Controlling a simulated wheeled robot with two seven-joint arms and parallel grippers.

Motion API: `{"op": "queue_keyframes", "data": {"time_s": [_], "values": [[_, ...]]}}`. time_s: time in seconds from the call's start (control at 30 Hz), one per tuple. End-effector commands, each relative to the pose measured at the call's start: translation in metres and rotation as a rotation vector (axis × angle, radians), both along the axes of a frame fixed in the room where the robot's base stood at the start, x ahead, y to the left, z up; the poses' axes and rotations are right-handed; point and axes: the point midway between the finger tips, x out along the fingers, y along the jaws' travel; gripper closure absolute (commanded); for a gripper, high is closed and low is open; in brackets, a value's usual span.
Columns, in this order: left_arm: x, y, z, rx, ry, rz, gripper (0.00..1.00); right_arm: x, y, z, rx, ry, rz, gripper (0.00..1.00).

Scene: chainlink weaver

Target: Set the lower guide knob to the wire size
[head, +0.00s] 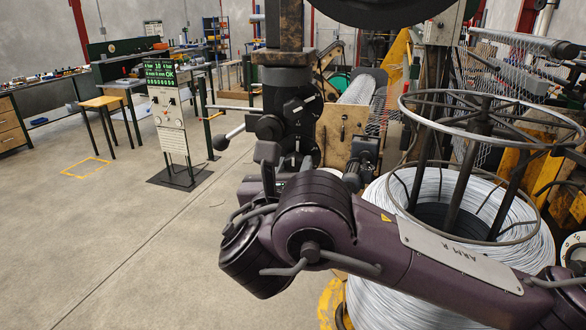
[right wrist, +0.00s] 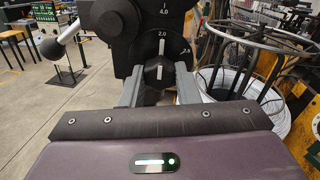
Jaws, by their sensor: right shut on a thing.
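The lower guide knob (right wrist: 158,68) is a dark round knob with a white pointer line, seen in the right wrist view. Its dial plate (right wrist: 178,46) carries marks 2.0 and 3.0. The white line stands nearly upright, towards 2.0. My right gripper (right wrist: 159,84) is shut on this knob, one grey finger on each side. Above it is another dark guide part (right wrist: 128,18), with a 4.0 mark beside it. My left gripper is out of view.
A large wire coil (head: 395,300) under a ring frame (head: 440,103) stands close on the right. A panel with a green-lettered display (head: 158,72) stands left.

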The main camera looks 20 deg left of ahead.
Motion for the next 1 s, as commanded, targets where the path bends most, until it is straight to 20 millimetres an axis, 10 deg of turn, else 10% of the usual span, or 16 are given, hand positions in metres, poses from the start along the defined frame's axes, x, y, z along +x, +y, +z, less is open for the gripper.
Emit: {"op": "queue_keyframes", "data": {"time_s": [1.0], "values": [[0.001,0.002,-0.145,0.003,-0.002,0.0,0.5,-0.001,0.001,-0.007,0.769,0.066,0.002,0.94]]}}
